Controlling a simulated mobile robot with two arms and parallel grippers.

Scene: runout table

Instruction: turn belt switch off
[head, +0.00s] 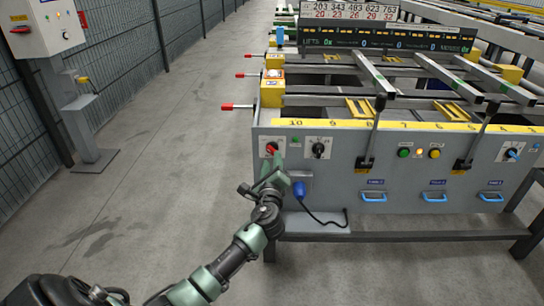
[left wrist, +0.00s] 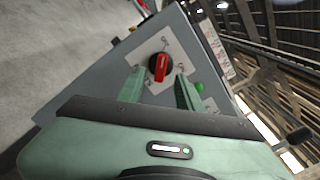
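The belt switch is a red rotary knob (head: 271,148) on a pale plate at the left end of the grey control panel (head: 345,192). In the left wrist view the red knob (left wrist: 158,67) shows a bar handle on a dark round base, close to upright in the picture. My left gripper (head: 272,166) is at the panel, just in front of the knob. In the left wrist view its two green fingers are apart, one on each side of the knob. I cannot tell whether they touch it. My right gripper is not in view.
A black rotary switch (head: 318,149) sits right of the red knob. A blue plug (head: 299,189) with a dark cable is below. Green (head: 404,152) and yellow (head: 435,153) buttons are farther right. A control box (head: 42,25) stands at left; the floor between is clear.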

